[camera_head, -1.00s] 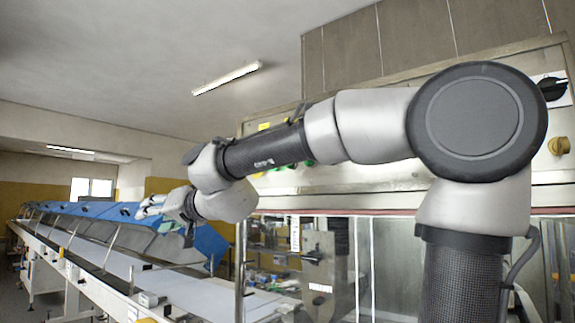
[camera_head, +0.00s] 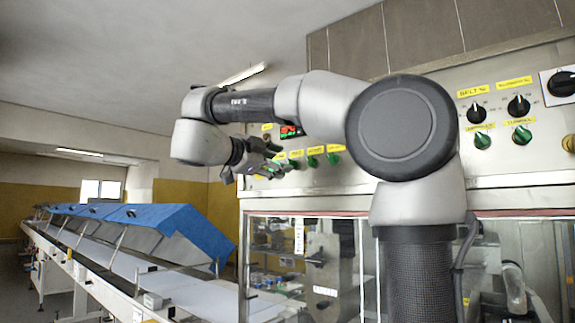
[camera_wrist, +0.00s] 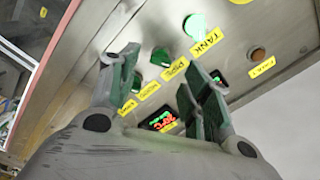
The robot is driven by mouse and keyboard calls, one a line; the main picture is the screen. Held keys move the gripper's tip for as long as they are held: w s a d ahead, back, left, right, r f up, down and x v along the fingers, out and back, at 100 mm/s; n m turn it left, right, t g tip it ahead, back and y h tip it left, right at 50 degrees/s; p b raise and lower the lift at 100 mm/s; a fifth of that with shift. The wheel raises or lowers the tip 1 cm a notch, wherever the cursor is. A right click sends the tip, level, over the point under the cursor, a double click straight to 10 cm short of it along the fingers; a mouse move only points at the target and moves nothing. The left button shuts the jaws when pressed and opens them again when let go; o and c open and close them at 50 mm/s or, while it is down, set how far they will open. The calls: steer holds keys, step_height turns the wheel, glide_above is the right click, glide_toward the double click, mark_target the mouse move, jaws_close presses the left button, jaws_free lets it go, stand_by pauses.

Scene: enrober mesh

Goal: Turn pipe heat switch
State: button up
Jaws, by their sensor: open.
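The control panel (camera_head: 350,185) carries a row of green knobs with yellow labels. In the wrist view a green knob (camera_wrist: 160,56) sits above a tilted label (camera_wrist: 174,69) that seems to read PIPE; the small lettering is not certain. The knob labelled TANK (camera_wrist: 195,27) is up and to its right, and another green knob (camera_wrist: 135,81) is partly hidden by the left finger. My gripper (camera_head: 273,149) is open in front of the row's left end. In the wrist view its fingers (camera_wrist: 162,65) straddle the likely pipe knob in the picture; contact cannot be told.
A small lit display (camera_head: 291,131) sits above the knobs; it also shows in the wrist view (camera_wrist: 160,121). Larger black knobs (camera_head: 518,105) are at the panel's right. A glass-fronted enclosure (camera_head: 300,250) lies below. The conveyor with blue covers (camera_head: 150,220) runs off left.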

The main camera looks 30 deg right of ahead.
mark_target(292, 164)
steer(key=x, duration=0.5)
steer(key=c, duration=1)
